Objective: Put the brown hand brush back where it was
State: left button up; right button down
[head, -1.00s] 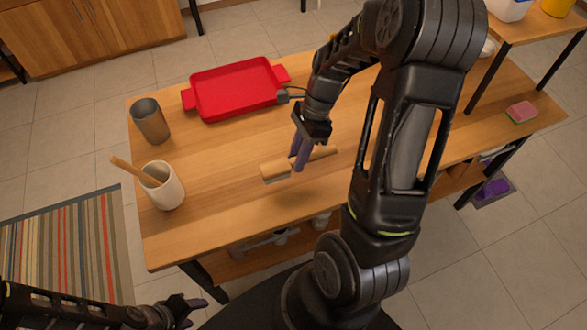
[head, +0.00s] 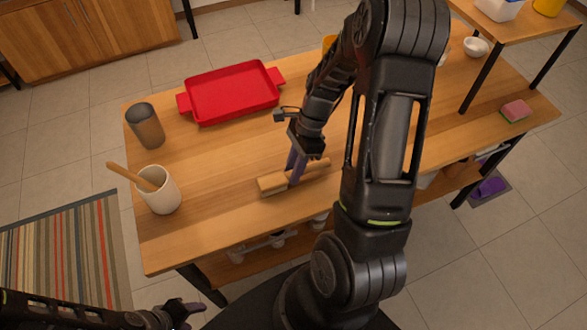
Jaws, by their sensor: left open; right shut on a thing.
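The brown hand brush (head: 272,184) is near the middle of the wooden table (head: 215,215), toward its front edge. Its handle points right and its block end left. My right gripper (head: 295,176) reaches down from above and is shut on the brush around its middle. The brush is low, at or just above the tabletop; I cannot tell whether it touches. My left gripper (head: 186,312) is open and empty, off the table's front edge at the bottom of the view.
A red tray (head: 232,94) lies at the back. A grey metal cup (head: 146,126) and a white crock (head: 160,194) with a wooden utensil stand at the left. A sponge (head: 515,110) lies at the far right. My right arm hides part of the table.

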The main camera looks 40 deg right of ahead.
jog(key=shift+f, duration=0.15)
jog(key=c, duration=1.2)
grip_release()
jog(key=shift+c, duration=0.2)
jog(key=b+v, duration=0.1)
jog(key=v, duration=1.1)
